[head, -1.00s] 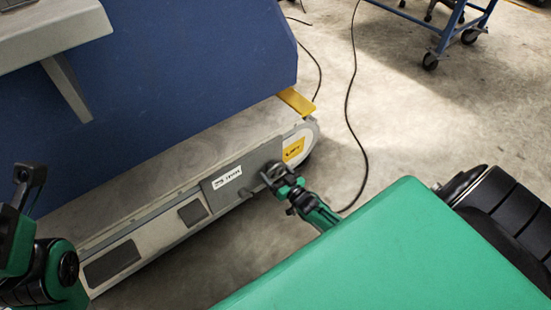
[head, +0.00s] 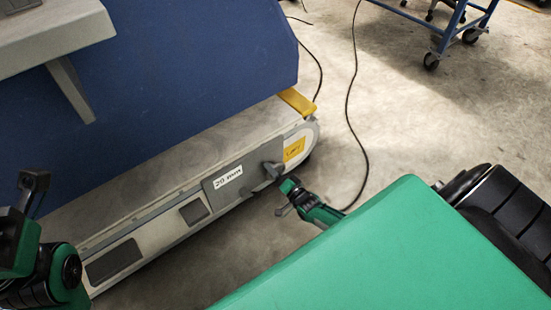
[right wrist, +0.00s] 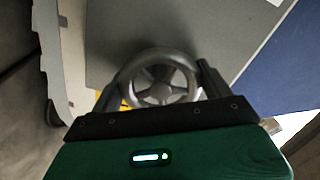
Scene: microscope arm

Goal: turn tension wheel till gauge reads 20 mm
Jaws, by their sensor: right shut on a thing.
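The tension wheel (head: 270,169) is a small dark grey handwheel on the side of the machine's low frame. In the right wrist view the spoked wheel (right wrist: 160,92) lies between the two dark fingers of my right gripper (right wrist: 160,88), which is shut on its rim. In the head view my right gripper (head: 281,181) is at the wheel, its fingers partly hidden. The gauge (head: 228,176) is a white label on a grey plate left of the wheel and reads 20 mm. My left gripper (head: 32,190) is at the left edge, away from the machine; its jaw opening is unclear.
A blue panel (head: 190,70) rises behind the frame's flat top. A yellow block (head: 297,101) sits at the frame's end, above a yellow sticker (head: 294,149). A black cable (head: 351,95) lies on the concrete floor. A blue wheeled cart (head: 446,36) stands at the upper right.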

